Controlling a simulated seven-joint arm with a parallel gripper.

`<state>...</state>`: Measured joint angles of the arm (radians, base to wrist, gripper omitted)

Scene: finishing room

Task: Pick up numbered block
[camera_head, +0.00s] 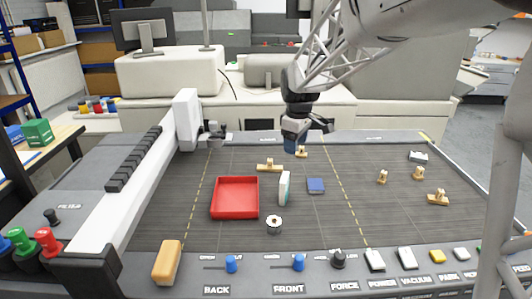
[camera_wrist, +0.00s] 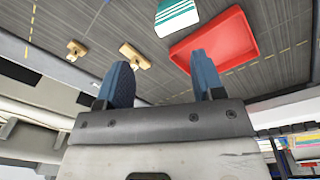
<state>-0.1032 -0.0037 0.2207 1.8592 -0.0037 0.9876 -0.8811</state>
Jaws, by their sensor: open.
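No number is readable on any block. A white cylinder with a dark centre (camera_head: 274,225) stands nearer the front. My gripper (camera_head: 294,142) is above the back of the bed, behind these blocks. In the wrist view its blue fingers (camera_wrist: 163,78) are apart with nothing between them.
The red tray (camera_head: 235,211) looks empty. Small wooden pieces (camera_head: 269,166) lie below my gripper, with several more (camera_head: 418,174) at the right. A white gantry rail (camera_head: 130,190) bounds the left. Knobs and switches (camera_head: 338,259) line the front edge.

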